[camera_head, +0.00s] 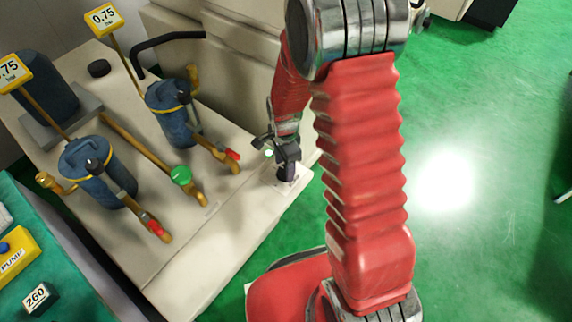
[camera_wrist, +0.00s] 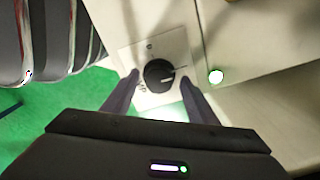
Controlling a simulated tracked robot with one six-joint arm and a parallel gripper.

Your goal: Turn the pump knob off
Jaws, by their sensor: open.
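The pump knob (camera_wrist: 158,75) is a round black knob with a white pointer line, on a pale square plate (camera_wrist: 172,48). In the wrist view the line points to the right. Small marks sit on the plate above and lower left of the knob, too small to read surely. My gripper (camera_wrist: 159,79) is open, with one dark finger on each side of the knob. I cannot tell whether the fingers touch it. In the head view my gripper (camera_head: 286,153) is at the front of the beige machine (camera_head: 232,215), with the dark knob (camera_head: 286,172) partly hidden below it.
A lit lamp (camera_wrist: 216,77) is right of the plate. A yellow PUMP label (camera_head: 14,254) is at lower left. Green floor (camera_head: 480,180) is open on the right.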

